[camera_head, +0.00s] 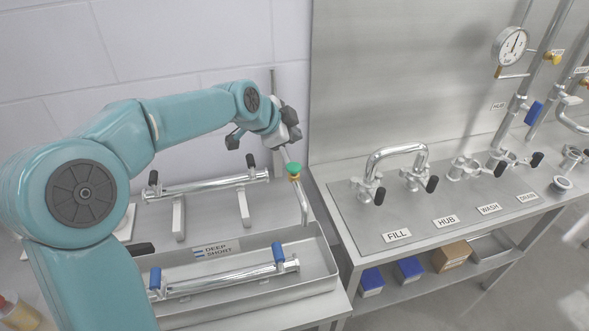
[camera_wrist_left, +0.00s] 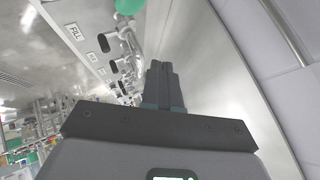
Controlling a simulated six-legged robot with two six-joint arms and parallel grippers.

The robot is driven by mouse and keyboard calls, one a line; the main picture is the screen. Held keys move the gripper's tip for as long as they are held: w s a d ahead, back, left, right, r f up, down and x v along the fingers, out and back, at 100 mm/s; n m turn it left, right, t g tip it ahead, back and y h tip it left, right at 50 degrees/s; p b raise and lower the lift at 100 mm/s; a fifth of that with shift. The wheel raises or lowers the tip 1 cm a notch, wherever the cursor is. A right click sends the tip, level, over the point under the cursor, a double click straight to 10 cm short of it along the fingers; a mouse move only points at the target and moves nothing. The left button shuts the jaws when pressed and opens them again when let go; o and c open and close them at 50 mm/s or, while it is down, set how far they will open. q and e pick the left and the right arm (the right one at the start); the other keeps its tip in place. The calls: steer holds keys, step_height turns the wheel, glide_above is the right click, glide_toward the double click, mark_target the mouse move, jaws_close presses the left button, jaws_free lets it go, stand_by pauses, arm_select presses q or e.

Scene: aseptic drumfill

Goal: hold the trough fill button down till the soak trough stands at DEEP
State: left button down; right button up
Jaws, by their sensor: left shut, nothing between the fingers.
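The green fill button (camera_head: 293,168) has a yellow collar and sits on the bent spout over the right end of the soak trough (camera_head: 322,284). It also shows at the top edge of the wrist view (camera_wrist_left: 129,5). The trough is a long grey tray with a plate (camera_head: 216,249) marked DEEP and SHORT on its back wall. I cannot tell the water level from here. My left gripper (camera_head: 290,124) is shut and empty, above the button and apart from it. Its closed fingers show in the wrist view (camera_wrist_left: 161,85). My right gripper is not in view.
A metal pipe with blue ends (camera_head: 225,280) lies in the trough. Another pipe (camera_head: 205,187) rests on supports behind it. To the right is a counter with taps and labels FILL (camera_head: 397,235), HUB, WASH and DRAIN. Blue boxes and a brown box (camera_head: 452,256) stand on the shelf below.

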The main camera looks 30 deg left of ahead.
mark_target(298, 163)
arm_select(q)
steer(key=f+b, duration=0.2)
steer(key=f, duration=0.1)
steer(key=f+b, duration=0.2)
steer(key=shift+a+f, duration=0.2)
steer(key=shift+f, duration=0.45)
steer(key=shift+b, duration=0.3)
stand_by(1.1)
steer(key=shift+f+b, duration=0.4)
steer(key=shift+b, duration=0.15)
steer(key=shift+f+b, duration=0.6)
steer(key=shift+b, duration=0.05)
stand_by(4.3)
